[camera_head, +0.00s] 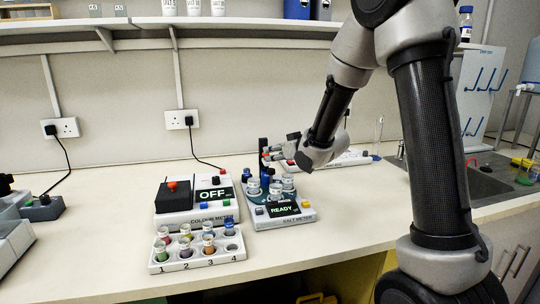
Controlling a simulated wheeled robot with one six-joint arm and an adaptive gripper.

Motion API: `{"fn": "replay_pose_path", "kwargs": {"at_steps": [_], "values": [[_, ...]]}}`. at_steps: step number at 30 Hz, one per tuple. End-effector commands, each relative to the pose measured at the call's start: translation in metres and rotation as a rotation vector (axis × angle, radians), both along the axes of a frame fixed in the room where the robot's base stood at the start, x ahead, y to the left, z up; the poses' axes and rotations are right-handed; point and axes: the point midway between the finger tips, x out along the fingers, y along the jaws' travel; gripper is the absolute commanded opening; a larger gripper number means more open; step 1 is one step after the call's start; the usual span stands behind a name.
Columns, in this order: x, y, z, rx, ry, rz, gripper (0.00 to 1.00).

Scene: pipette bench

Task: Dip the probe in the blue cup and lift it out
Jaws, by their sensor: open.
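The salt meter (262,222) stands mid-bench with its display reading READY. Several small cups stand on its top. One of them, with a blue band (253,188), is at its left side; I cannot tell surely whether it is the blue cup. A dark upright piece (263,146) rises at the back of the meter beside my fingers. It may be the probe or its holder; this is too small to tell. My gripper (270,154) is open, pointing left, just above and behind the meter. It partly hides what is behind it, and I see nothing clearly held.
A colour meter (201,214) reading OFF stands to the left. In front of it is a numbered rack (174,266) of several jars. A white tray (345,160) lies behind my gripper. A sink (483,184) is at right.

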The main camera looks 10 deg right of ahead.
Motion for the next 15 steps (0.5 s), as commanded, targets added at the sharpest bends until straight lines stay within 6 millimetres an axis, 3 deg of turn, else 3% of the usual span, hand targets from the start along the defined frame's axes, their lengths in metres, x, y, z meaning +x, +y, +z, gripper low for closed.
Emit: {"fn": "replay_pose_path", "kwargs": {"at_steps": [6,15], "values": [[0.029,0.012,-0.014,-0.001,0.001,0.000,0.43],[0.039,0.016,-0.017,-0.001,0.000,-0.002,0.43]]}}
